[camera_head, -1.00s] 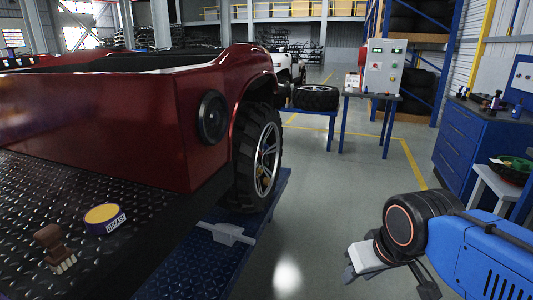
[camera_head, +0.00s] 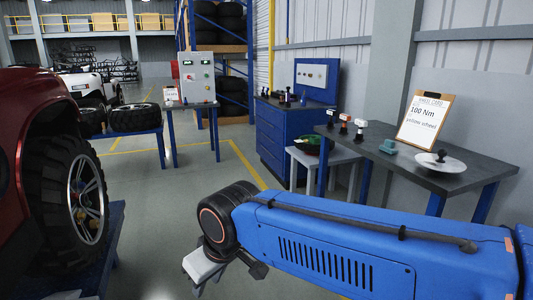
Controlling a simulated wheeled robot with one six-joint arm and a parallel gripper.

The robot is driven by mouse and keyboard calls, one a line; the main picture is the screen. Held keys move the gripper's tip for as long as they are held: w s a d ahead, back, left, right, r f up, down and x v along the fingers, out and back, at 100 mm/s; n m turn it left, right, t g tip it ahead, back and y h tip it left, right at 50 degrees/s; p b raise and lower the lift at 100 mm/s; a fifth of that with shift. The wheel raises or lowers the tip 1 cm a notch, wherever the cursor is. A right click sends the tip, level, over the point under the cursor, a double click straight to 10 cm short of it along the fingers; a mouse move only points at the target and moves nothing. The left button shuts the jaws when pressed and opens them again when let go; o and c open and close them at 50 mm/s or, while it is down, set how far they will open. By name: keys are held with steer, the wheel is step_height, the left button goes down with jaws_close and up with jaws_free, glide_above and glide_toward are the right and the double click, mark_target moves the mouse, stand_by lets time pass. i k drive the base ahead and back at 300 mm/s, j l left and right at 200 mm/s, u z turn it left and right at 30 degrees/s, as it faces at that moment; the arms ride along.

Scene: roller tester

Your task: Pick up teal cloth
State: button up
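A small teal item (camera_head: 388,147), which looks like the teal cloth, lies on the dark-topped table (camera_head: 437,181) at the right. It is too small for me to make out its folds. My gripper (camera_head: 228,277) hangs at the lower middle, at the end of my blue arm, well to the left of and nearer than the table. It is apart from the teal item. Its fingertips are partly hidden by the wrist, and I see nothing held in it.
On the table, several small tools (camera_head: 344,122) stand left of the teal item; a clipboard (camera_head: 425,121) and white dish (camera_head: 440,162) are right of it. A red vehicle (camera_head: 14,140) stands left. Middle floor is clear.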

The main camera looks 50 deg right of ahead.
mark_target(389, 147)
steer(key=z, duration=2.35)
